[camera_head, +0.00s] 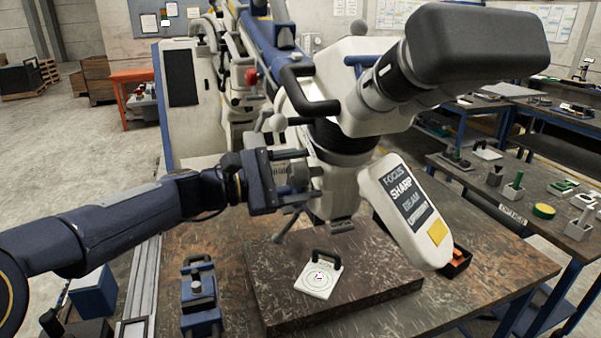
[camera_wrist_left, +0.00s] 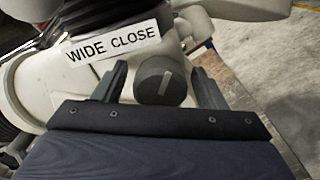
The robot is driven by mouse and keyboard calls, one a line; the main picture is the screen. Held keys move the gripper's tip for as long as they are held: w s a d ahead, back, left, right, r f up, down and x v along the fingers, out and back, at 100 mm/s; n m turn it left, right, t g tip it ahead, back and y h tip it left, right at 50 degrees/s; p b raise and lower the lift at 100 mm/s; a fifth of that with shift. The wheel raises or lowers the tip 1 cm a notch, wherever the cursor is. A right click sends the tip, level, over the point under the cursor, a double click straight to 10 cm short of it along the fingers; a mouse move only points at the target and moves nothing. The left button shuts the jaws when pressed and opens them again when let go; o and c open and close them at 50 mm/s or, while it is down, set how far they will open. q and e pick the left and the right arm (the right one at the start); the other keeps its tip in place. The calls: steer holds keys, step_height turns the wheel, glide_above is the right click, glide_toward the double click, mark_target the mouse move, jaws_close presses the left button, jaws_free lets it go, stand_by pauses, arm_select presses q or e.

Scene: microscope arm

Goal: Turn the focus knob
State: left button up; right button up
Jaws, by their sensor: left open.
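The microscope (camera_head: 350,105) is white with dark parts and hangs over the bench on its arm. Its focus knob (camera_wrist_left: 160,82) is a dark round dial with a pale line standing roughly upright, seen in the left wrist view beside a "WIDE CLOSE" label (camera_wrist_left: 113,42). My left gripper (camera_head: 297,169) is at the side of the microscope head, open. In the left wrist view its fingers stand on either side of the knob with a gap showing. In the head view the gripper hides the knob. My right gripper is not in view.
A panel (camera_head: 405,198) on the microscope reads "FOCUS" and "SHARP" and has a yellow square. Below, a dark slab (camera_head: 375,285) carries a white target plate (camera_head: 318,281) with a black handle. A blue clamp (camera_head: 200,312) stands left of it. A side table with parts is right.

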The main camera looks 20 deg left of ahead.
arm_select(q)
steer(key=shift+c, duration=0.3)
steer(key=c, duration=0.9)
steer(key=shift+f+m+b, duration=0.25)
steer(key=shift+m+b, duration=0.35)
steer(key=shift+b, duration=0.45)
steer(key=shift+r, duration=0.25)
steer(key=o, duration=1)
steer(key=shift+c, duration=0.2)
